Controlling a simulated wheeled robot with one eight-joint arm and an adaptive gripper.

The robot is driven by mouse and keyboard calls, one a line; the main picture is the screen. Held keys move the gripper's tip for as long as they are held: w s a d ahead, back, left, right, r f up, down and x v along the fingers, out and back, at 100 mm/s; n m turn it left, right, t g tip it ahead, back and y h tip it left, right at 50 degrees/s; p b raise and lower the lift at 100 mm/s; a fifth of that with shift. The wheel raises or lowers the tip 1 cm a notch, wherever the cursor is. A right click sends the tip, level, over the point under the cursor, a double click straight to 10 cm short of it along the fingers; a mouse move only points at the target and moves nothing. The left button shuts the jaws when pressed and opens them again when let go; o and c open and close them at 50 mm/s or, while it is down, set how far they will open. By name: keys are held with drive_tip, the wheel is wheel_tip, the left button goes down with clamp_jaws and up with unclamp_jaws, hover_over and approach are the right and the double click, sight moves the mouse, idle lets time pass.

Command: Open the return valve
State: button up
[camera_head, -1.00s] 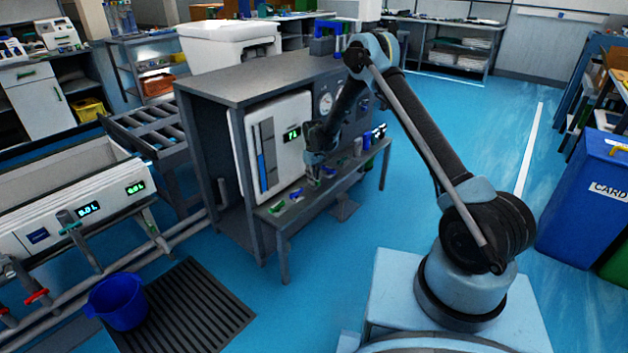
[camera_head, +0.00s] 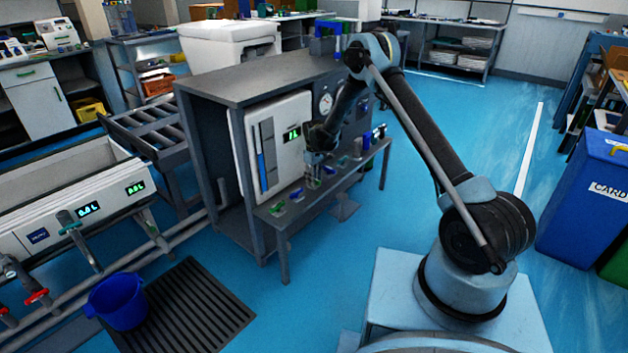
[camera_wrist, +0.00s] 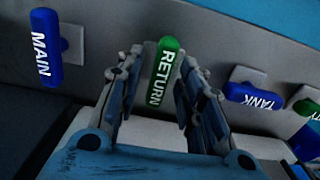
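The return valve's green handle (camera_wrist: 161,76), marked RETURN, shows in the wrist view. It points nearly straight up and down in the picture, leaning slightly. My gripper (camera_wrist: 160,62) is open, with one finger on each side of the handle. Narrow gaps show between the handle and the fingers, the right gap being wider. In the head view my gripper (camera_head: 314,170) is low over the bench shelf in front of the white panel. The return handle cannot be made out clearly there.
The blue MAIN handle (camera_wrist: 46,48) is left of the return handle, upright in the picture. The blue TANK handle (camera_wrist: 253,97) is to the right, lying nearly crosswise. A green handle (camera_wrist: 306,108) stands beyond it. A grey shelf (camera_head: 286,218) carries the valves.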

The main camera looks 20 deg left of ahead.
wheel_tip(320, 180, up, 12)
idle(0.8)
